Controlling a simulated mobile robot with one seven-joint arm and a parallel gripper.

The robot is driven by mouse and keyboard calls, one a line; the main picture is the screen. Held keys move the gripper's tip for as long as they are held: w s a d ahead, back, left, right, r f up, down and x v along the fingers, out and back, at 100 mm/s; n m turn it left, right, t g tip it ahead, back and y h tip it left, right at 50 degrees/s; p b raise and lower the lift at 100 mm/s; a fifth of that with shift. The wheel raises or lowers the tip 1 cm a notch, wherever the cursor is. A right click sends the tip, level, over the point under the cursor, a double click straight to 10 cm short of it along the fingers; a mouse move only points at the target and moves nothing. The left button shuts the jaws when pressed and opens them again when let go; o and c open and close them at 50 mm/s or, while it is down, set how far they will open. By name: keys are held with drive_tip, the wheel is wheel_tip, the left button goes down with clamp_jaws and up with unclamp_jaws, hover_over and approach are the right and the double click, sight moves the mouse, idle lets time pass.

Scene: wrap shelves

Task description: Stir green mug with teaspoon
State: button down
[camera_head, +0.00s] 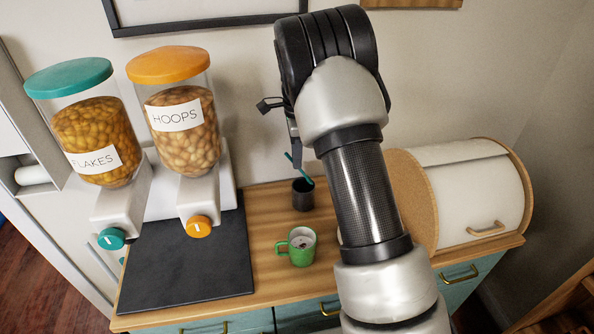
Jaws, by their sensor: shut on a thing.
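The green mug (302,259) stands upright on the wooden counter, its handle to the left, with something pale and dark inside. A small dark cup (303,198) stands behind it. A thin teal teaspoon (304,175) leans up and left out of that cup, and its lower end is hidden inside. My gripper (295,158) points down above the dark cup, mostly hidden behind my arm. It is shut on the teaspoon near the upper end. The gripper is behind and above the green mug, apart from it.
Two dispensers, flakes (92,130) with a teal lid and hoops (180,118) with an orange lid, stand at left by a dark mat (190,265). A white and wooden bread bin (475,195) stands at right. Counter around the mug is clear, partly hidden by my arm.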

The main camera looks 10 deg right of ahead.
drive_tip(key=shift+s+r, duration=0.15)
drive_tip(key=shift+r, duration=0.45)
drive_tip(key=s+a+r+y, duration=0.1)
drive_tip(key=s+a+r, duration=0.15)
drive_tip(key=s, duration=0.65)
drive_tip(key=s+a+r+y, duration=0.1)
drive_tip(key=s+a+r, duration=0.15)
drive_tip(key=s, duration=0.65)
wheel_tip(320, 180, down, 13)
drive_tip(key=b, duration=0.9)
drive_tip(key=shift+s+d+b, duration=0.2)
drive_tip(key=shift+b, duration=0.2)
drive_tip(key=shift+d+f, duration=0.1)
